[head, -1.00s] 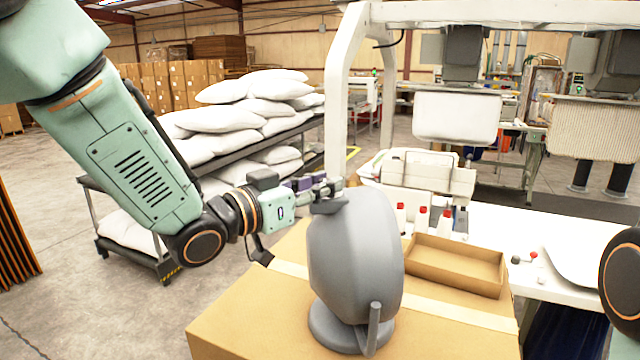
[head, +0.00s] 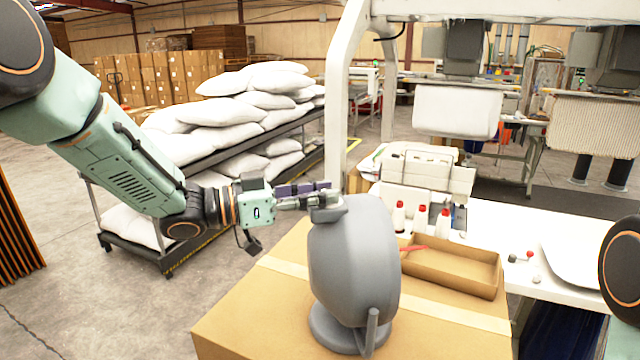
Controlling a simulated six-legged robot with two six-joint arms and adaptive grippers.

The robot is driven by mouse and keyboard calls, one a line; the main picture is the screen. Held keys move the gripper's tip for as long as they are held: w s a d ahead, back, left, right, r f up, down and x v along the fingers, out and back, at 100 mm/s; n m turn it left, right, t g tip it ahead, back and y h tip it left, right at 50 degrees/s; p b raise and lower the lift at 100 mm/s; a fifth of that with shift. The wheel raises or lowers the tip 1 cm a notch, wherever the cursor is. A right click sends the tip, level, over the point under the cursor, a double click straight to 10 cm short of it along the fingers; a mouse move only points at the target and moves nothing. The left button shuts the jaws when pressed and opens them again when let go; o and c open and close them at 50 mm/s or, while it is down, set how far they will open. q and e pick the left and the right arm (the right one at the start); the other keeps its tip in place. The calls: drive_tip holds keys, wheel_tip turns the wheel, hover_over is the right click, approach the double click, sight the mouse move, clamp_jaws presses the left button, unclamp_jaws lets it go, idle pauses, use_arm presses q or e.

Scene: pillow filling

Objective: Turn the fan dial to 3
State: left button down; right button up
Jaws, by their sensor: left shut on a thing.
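The grey fan (head: 352,260) stands upright on a round base on top of a large cardboard box, its smooth rounded housing facing me. A grey knob-like part (head: 328,213) sits on its upper left; I take it for the dial, but no numbers or pointer are readable. My left gripper (head: 327,197) reaches in from the left, level with the fan's top, and its fingers are shut on this part. The fingers partly hide it. My right gripper is out of view; only part of my right arm shows at the right edge.
The cardboard box (head: 250,318) bears the fan. An open cardboard tray (head: 455,283) with a red thing (head: 415,247) at its left lies behind it, near red-capped bottles (head: 421,222) on the white table (head: 500,225). White pillows (head: 230,137) fill a rack at left.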

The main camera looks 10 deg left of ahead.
use_arm(q)
drive_tip(key=shift+w+a+m+g+h, duration=0.1)
drive_tip(key=shift+w+m+g+h, duration=0.1)
drive_tip(key=shift+m+g+h, duration=0.65)
drive_tip(key=m+g, duration=0.2)
drive_tip(key=g, duration=0.2)
drive_tip(key=shift+w+h, duration=0.1)
drive_tip(key=shift+h, duration=0.15)
drive_tip(key=shift+w+m+g+b, duration=0.2)
drive_tip(key=shift+m+g+b, duration=0.7)
drive_tip(key=shift+m+g, duration=1.35)
drive_tip(key=shift+n+g, duration=0.3)
drive_tip(key=shift+g, duration=0.3)
drive_tip(key=shift+w+r+m+g+b, duration=0.1)
drive_tip(key=shift+r+m+g+b, duration=0.2)
drive_tip(key=shift+m+g, duration=0.25)
drive_tip(key=c, duration=1.4)
unclamp_jaws()
drive_tip(key=shift+a, duration=0.1)
drive_tip(key=shift+c, duration=0.2)
drive_tip(key=o, duration=0.3)
drive_tip(key=shift+f, duration=0.2)
drive_tip(key=shift+o, duration=0.2)
drive_tip(key=shift+g, duration=0.25)
